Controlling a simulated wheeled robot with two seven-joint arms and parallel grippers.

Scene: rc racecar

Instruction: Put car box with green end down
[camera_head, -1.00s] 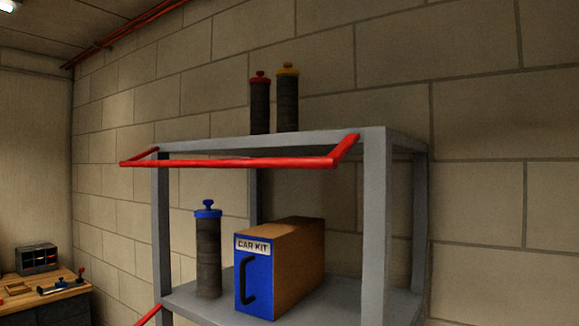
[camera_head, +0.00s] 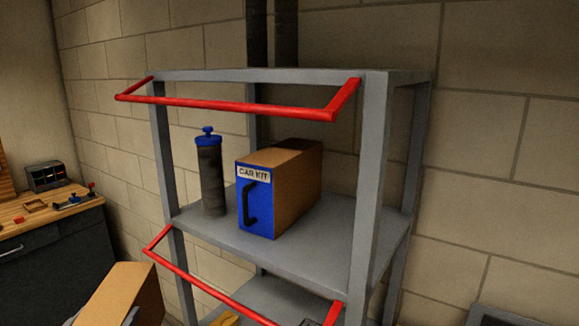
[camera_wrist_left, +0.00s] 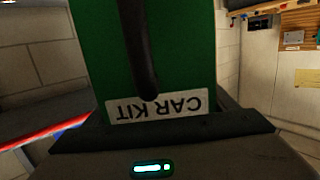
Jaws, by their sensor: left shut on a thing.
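A cardboard car box (camera_head: 115,296) is at the lower left of the head view, cut off by the bottom edge. In the left wrist view its green end (camera_wrist_left: 190,50) faces the camera, with a black handle and a "CAR KIT" label that reads upside down. My left gripper (camera_wrist_left: 160,130) is shut on this box; its fingers are mostly hidden. The box is held in front of the shelf rack, to its left. My right gripper is not in view.
A grey shelf rack (camera_head: 372,190) with red rails (camera_head: 225,105) stands ahead. Its middle shelf holds a blue-ended car kit box (camera_head: 295,185) and a blue-capped cylinder (camera_head: 211,180). A workbench (camera_head: 50,215) stands at left. The lower shelf (camera_head: 270,300) is partly visible.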

